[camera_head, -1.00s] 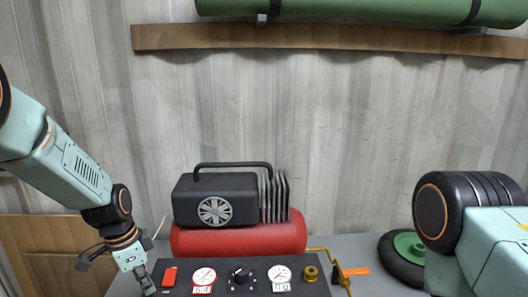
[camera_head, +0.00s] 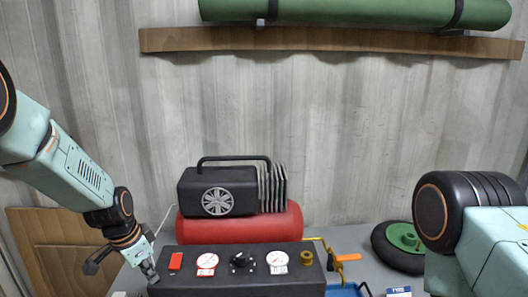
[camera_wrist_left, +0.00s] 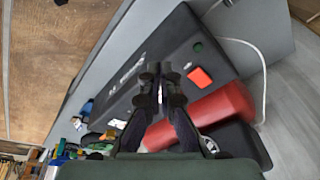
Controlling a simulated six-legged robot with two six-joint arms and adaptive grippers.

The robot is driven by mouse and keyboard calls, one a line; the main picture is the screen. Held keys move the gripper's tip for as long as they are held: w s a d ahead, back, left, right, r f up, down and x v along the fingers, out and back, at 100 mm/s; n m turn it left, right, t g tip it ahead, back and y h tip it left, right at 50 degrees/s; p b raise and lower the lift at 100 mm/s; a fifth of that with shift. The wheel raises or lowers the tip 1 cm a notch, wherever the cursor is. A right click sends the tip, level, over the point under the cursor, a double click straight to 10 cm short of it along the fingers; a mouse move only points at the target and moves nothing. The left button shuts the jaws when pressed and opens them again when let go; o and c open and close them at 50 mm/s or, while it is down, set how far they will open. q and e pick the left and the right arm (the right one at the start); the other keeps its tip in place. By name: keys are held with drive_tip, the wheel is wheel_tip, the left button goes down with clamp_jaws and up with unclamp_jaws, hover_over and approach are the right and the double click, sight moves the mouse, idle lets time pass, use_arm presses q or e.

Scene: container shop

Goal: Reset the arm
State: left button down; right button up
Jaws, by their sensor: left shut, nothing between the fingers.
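My left arm comes in from the left in the head view. Its gripper (camera_head: 152,273) is shut and empty, pointing down at the left end of a black control panel (camera_head: 240,286), close to the red switch (camera_head: 176,261). Whether the fingertips touch the panel I cannot tell. In the left wrist view the shut fingers (camera_wrist_left: 160,77) lie in front of the dark panel, left of the red switch (camera_wrist_left: 199,77). My right arm's links show at the right of the head view; its gripper is out of the picture.
A red compressor tank (camera_head: 240,226) with a black motor (camera_head: 217,191) stands behind the panel. A black wheel with green hub (camera_head: 403,237) lies to the right. An orange-handled valve (camera_head: 347,257) and a blue container (camera_head: 345,291) are right of the panel. A wooden shelf (camera_head: 330,43) hangs above.

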use_arm(q)
drive_tip(key=s+d+f+n+t+b, duration=0.1)
drive_tip(key=s+f+n+b, duration=0.3)
drive_tip(key=f, duration=0.5)
drive_tip(key=s+d+f+n+t+b, duration=0.1)
drive_tip(key=s+f+n+b, duration=0.2)
drive_tip(key=s+f, duration=0.4)
drive_tip(key=s+d+f+n+g+b, duration=0.1)
drive_tip(key=s+f+g+b, duration=0.3)
drive_tip(key=s+f+b, duration=0.8)
drive_tip(key=s+f+n, duration=0.1)
drive_tip(key=s+f, duration=0.8)
drive_tip(key=s, duration=0.5)
drive_tip(key=shift+s+d+g+y, duration=0.2)
drive_tip(key=shift+d+g+y, duration=0.1)
drive_tip(key=shift+d+y, duration=0.1)
use_arm(e)
wheel_tip(320, 180, down, 19)
drive_tip(key=shift+w+f, duration=0.2)
drive_tip(key=shift+w, duration=0.1)
use_arm(q)
drive_tip(key=c, duration=2)
unclamp_jaws()
drive_tip(key=shift+c, duration=0.2)
use_arm(e)
drive_tip(key=shift+c, duration=0.4)
